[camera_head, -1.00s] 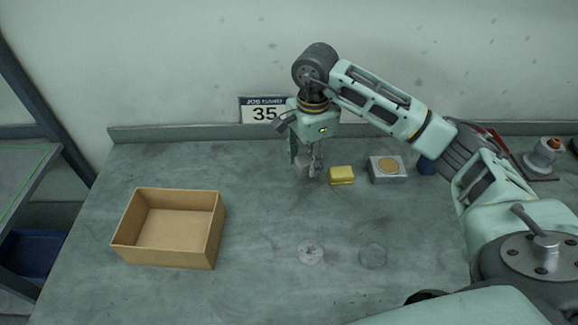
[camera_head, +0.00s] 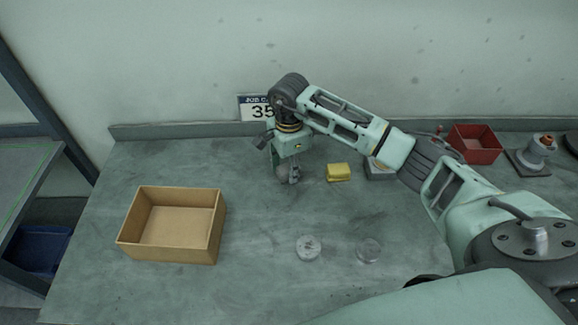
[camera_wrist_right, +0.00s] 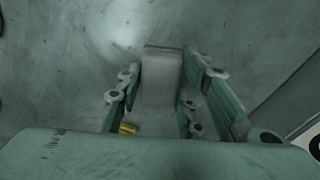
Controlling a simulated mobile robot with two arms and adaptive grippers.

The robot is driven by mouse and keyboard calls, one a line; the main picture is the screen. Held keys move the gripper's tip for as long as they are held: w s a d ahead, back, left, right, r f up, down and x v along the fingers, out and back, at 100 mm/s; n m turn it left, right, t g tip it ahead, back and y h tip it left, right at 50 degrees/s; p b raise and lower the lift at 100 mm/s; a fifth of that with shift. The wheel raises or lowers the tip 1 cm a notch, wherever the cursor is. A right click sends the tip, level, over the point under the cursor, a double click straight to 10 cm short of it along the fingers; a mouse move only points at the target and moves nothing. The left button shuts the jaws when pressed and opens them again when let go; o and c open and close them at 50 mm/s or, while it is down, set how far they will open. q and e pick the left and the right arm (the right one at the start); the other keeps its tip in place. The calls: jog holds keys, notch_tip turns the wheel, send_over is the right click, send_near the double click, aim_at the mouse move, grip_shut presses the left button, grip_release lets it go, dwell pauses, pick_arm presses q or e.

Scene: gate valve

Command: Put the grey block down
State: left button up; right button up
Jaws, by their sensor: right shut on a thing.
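The grey block (camera_wrist_right: 160,78) is between the fingers of my right gripper (camera_wrist_right: 165,90) in the right wrist view, and the fingers are shut on it. In the head view my right gripper (camera_head: 288,175) points down at the back middle of the workbench, left of a yellow block. The grey block (camera_head: 282,173) is mostly hidden by the fingers there. I cannot tell whether it touches the bench top or hangs just above it. My left gripper is in neither view.
An open cardboard box (camera_head: 172,256) stands at the left of the workbench (camera_head: 260,285). The yellow block (camera_head: 339,172) is just right of the gripper. Two round metal discs (camera_head: 308,248) (camera_head: 369,250) lie in front. A red bin (camera_head: 475,146) stands at the back right. The bench between box and gripper is clear.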

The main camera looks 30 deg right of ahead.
jog(key=o, duration=0.7)
jog(key=shift+f, duration=0.15)
jog(key=shift+c, duration=0.2)
jog(key=o, duration=0.4)
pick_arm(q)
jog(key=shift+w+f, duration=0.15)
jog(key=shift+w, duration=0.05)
pick_arm(e)
jog(key=shift+o, duration=0.3)
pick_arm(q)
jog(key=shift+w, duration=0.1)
pick_arm(e)
jog(key=shift+r, duration=0.25)
jog(key=shift+w+r, duration=0.1)
jog(key=shift+r, duration=0.25)
pick_arm(q)
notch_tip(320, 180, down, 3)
jog(key=b, duration=0.3)
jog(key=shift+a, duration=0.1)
pick_arm(e)
notch_tip(320, 180, up, 11)
jog(key=shift+r, duration=0.15)
